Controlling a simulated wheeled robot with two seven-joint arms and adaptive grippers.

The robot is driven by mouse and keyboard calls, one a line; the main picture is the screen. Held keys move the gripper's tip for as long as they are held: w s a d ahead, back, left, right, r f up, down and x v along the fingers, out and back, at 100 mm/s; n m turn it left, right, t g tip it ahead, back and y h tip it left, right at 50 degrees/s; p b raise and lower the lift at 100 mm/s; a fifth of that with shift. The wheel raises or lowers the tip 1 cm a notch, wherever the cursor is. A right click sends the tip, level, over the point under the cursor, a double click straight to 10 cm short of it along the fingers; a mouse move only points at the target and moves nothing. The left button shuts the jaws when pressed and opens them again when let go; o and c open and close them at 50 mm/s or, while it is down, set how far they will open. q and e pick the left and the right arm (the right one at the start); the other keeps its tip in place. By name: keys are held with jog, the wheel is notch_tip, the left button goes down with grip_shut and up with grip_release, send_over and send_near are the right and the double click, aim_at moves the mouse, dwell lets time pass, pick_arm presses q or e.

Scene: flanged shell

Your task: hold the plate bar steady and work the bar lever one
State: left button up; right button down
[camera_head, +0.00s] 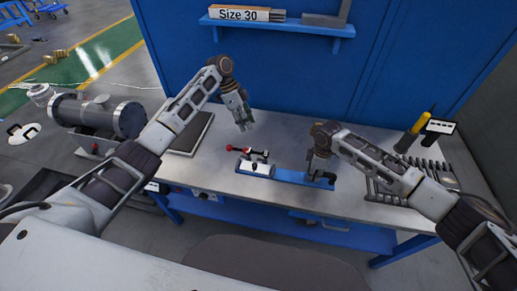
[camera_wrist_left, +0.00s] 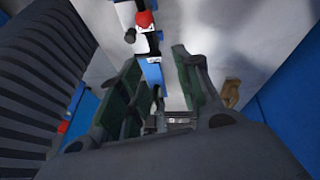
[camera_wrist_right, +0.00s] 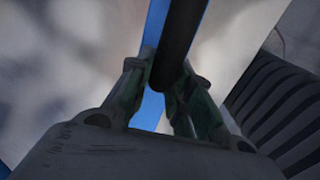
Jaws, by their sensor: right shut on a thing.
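The plate bar (camera_head: 290,176) is a long blue bar lying on the workbench. A white block (camera_head: 256,169) stands at its left end, and a black handle (camera_head: 326,178) at its right end. The bar lever (camera_head: 229,148) has a red knob and sticks out to the left behind the block; the red knob also shows in the left wrist view (camera_wrist_left: 145,19). My left gripper (camera_head: 244,125) hangs open and empty above the bench, behind and above the lever. My right gripper (camera_head: 317,172) is shut on the black handle, which passes between its fingers in the right wrist view (camera_wrist_right: 178,45).
A dark flat tray (camera_head: 190,136) lies at the bench's left, beside a grey flanged cylinder (camera_head: 105,118). A rack of dark rods (camera_head: 385,185) and a yellow-handled tool (camera_head: 417,125) are at the right. A blue shelf (camera_head: 285,24) hangs on the back panel.

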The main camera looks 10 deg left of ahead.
pick_arm(q)
jog(key=shift+s+d+f+m+g, duration=0.2)
jog(key=shift+s+d+m+g, duration=0.1)
jog(key=shift+s+d+m, duration=0.25)
jog(key=shift+x, duration=6)
jog(key=shift+w+a+f, duration=0.1)
jog(key=shift+a, duration=0.05)
grip_shut()
